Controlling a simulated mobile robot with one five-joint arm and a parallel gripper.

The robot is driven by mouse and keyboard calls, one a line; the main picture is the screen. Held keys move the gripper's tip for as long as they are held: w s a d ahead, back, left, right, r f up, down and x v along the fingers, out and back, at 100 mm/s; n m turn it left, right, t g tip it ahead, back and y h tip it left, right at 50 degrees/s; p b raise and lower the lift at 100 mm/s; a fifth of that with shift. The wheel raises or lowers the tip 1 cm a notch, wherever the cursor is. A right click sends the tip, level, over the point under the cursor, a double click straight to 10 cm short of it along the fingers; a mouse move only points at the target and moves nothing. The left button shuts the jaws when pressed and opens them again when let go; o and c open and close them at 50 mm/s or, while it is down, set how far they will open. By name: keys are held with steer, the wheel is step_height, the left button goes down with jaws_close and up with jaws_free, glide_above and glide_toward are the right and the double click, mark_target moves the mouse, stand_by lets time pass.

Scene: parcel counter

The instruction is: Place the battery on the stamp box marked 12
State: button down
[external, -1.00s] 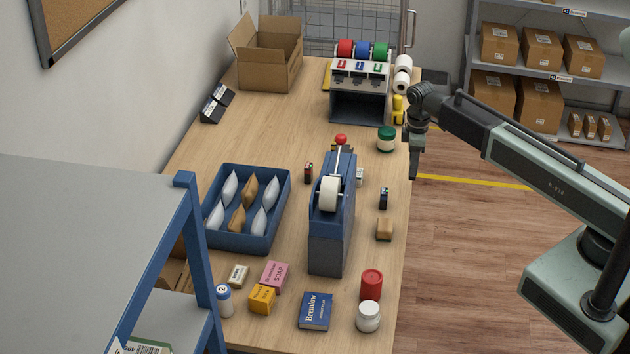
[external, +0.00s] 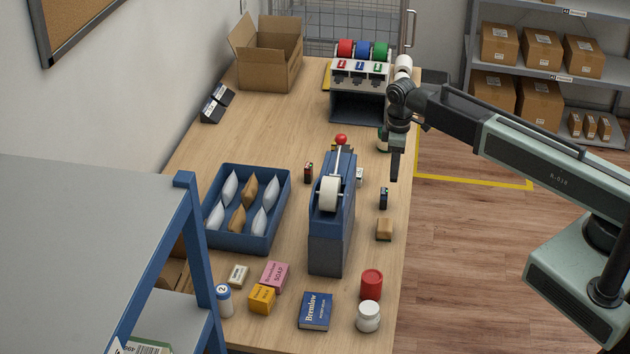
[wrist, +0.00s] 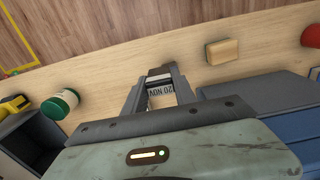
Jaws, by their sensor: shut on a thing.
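My gripper (external: 396,172) hangs over the right side of the counter, fingers down, beyond a small dark box with a blue part (external: 384,199). In the wrist view its fingers (wrist: 159,80) close on a small block with a pale lettered face, which I take for the battery (wrist: 160,90). Only part of its lettering shows. In the external view the block cannot be told from the fingers. Two dark boxes with white faces (external: 210,109) stand at the far left by the wall; they may be stamp boxes. I cannot read a 12 on any box.
A blue tape dispenser (external: 331,230) stands mid-counter, left of my gripper. A small red and black box (external: 308,172) is beyond its left side. A green jar (external: 383,145), partly hidden, is behind my gripper; a tan block (external: 384,229) lies nearer. The far-left counter is mostly clear.

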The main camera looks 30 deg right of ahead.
steer(key=w+a, duration=0.1)
steer(key=w, duration=0.3)
steer(key=w+a+f, duration=0.1)
steer(key=w, duration=0.4)
steer(key=w+a+b, duration=0.1)
steer(key=w, duration=0.4)
steer(key=shift+w+f, duration=0.15)
steer(key=shift+f, duration=0.05)
step_height(320, 180, down, 4)
steer(key=b, duration=0.4)
steer(key=shift+w, duration=0.15)
steer(key=shift+r, duration=0.2)
steer(key=shift+f, duration=0.15)
steer(key=c, duration=1)
jaws_free()
step_height(320, 180, up, 13)
steer(key=p, duration=1.3)
steer(key=s+d+m, duration=0.3)
steer(key=s+d, duration=0.2)
steer(key=s, duration=0.3)
steer(key=s+d+m, duration=0.3)
steer(key=s+d, duration=0.3)
steer(key=s, duration=0.3)
steer(key=s+d+m, duration=0.3)
steer(key=s+d, duration=0.3)
steer(key=s, duration=0.3)
steer(key=shift+f+b, duration=0.35)
